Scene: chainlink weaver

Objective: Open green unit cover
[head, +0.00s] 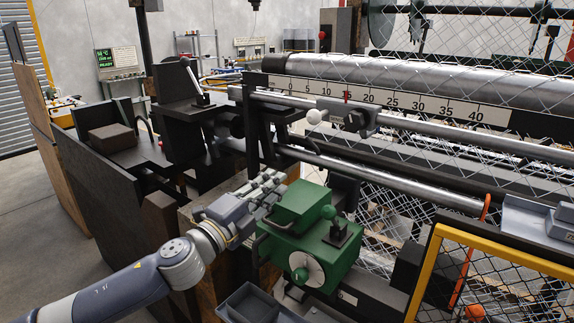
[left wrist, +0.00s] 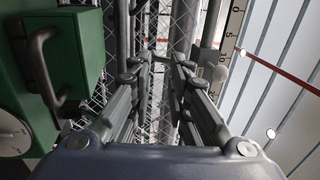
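The green unit (head: 314,254) is a boxy green housing with a pale round dial and a green knob on top. Its cover (head: 300,205) is a raised green block at its back left and looks shut. In the left wrist view the cover (left wrist: 88,48) stands at the left, with a dark curved handle (left wrist: 38,65) on its face. My left gripper (head: 273,185) is just behind and left of the cover in the head view. Its fingers (left wrist: 162,62) are apart with nothing between them, pointing past the cover, clear of the handle. My right gripper is not in view.
A steel roller and a numbered scale (head: 385,100) run behind the unit, with wire mesh. A yellow-framed mesh guard (head: 432,262) stands at the right. A grey tray (head: 255,303) sits in front. Dark machine frames (head: 125,210) crowd the left arm.

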